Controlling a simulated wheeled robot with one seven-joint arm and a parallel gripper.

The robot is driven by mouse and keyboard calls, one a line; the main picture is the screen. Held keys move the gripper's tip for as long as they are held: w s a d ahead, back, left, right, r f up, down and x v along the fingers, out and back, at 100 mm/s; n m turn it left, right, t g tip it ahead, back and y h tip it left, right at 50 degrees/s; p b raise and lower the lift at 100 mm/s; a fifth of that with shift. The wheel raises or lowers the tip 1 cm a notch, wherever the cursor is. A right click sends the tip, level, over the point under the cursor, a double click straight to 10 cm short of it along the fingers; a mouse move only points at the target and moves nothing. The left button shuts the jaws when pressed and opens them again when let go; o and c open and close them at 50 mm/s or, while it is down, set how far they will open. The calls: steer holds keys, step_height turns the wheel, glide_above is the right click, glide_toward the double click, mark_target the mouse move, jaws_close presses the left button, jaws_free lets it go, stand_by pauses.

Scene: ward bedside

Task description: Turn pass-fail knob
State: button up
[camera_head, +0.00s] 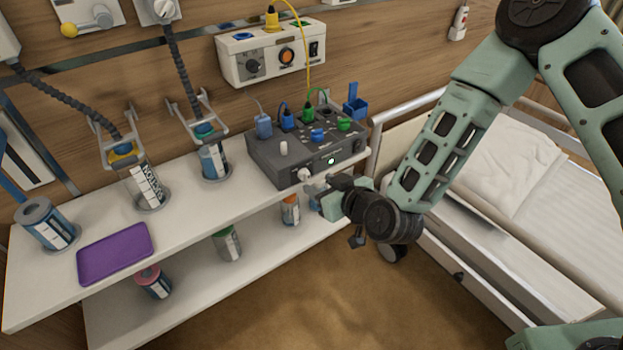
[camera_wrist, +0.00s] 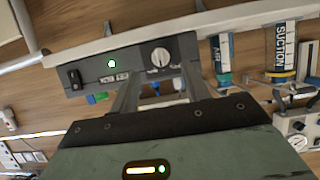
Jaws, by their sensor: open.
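A dark grey tester box (camera_head: 270,160) stands on the upper shelf, with a white round knob (camera_head: 304,174) on its front face. The knob (camera_wrist: 160,57) also shows in the wrist view, beside a lit green light (camera_wrist: 111,63) and a black rocker switch. The labels beside it are too small to read. My gripper (camera_head: 316,187) is just in front of the box at the knob. In the wrist view my gripper (camera_wrist: 157,80) is open, and its two fingers point at the panel with the knob between their lines. I cannot tell whether they touch it.
A purple tray (camera_head: 116,253) and several labelled canisters are on the shelf (camera_head: 190,215) to the left. Coloured plugs and cables rise from the box top. A wall unit (camera_head: 271,53) hangs above. The bed (camera_head: 520,200) is close on the right.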

mark_target(308, 179)
steer(key=shift+x, duration=2.45)
steer(key=c, duration=1)
